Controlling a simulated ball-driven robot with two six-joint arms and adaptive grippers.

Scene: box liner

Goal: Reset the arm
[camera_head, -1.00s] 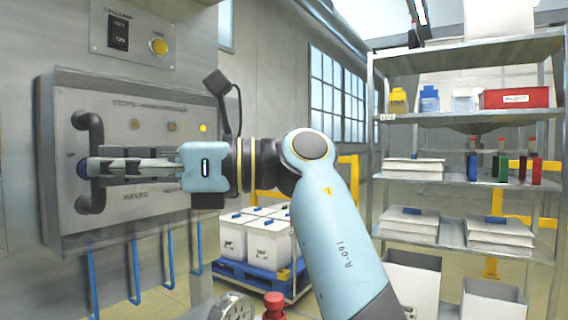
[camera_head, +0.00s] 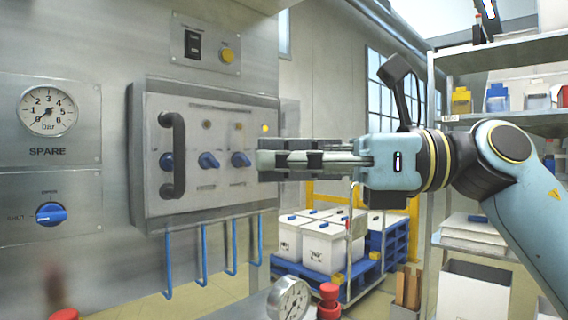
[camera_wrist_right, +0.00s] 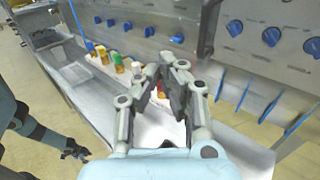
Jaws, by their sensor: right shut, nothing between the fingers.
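My right gripper (camera_head: 262,160) comes in from the right in the head view, with its fingers pointing left. It is shut and holds nothing. Its fingertips appear in front of the right end of the grey control panel (camera_head: 215,198); whether they touch it I cannot tell. The panel carries a dark vertical handle (camera_head: 179,155) and blue knobs (camera_head: 208,161). In the right wrist view the gripper (camera_wrist_right: 168,62) points along a metal bench.
A pressure gauge (camera_head: 47,109) and a blue dial (camera_head: 51,214) sit on the left wall. Blue hooks hang below the panel. White boxes (camera_head: 322,246) stand on a blue pallet behind. A shelf rack (camera_head: 500,50) stands right. Coloured bottles (camera_wrist_right: 118,62) stand on the bench.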

